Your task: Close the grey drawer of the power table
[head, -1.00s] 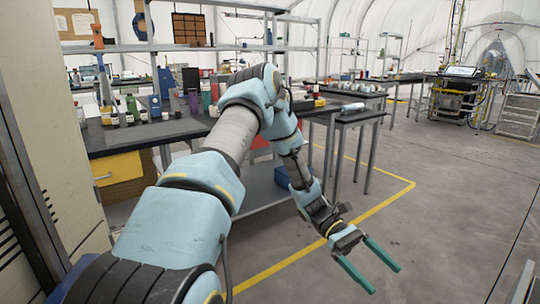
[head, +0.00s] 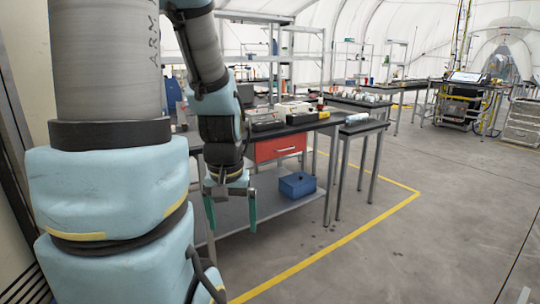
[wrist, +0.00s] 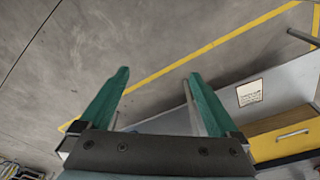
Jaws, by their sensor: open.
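I cannot identify the grey drawer of the power table for certain in these views. A grey drawer unit (head: 523,125) stands at the far right edge in the head view, small and partly cut off. The long workbench beside me has a red drawer front (head: 280,147) with a light handle. A yellow drawer front (wrist: 285,138) shows at the lower right in the wrist view. My gripper (head: 231,212) is open and empty, pointing down in front of the bench. Its two green fingers are apart over the floor in the wrist view (wrist: 157,95).
A blue box (head: 297,185) sits on the bench's lower shelf (head: 270,212). A small side table (head: 362,127) stands right of the bench. A yellow line (head: 350,241) marks the floor. Open grey floor (head: 430,215) lies to the right. My arm hides much of the left.

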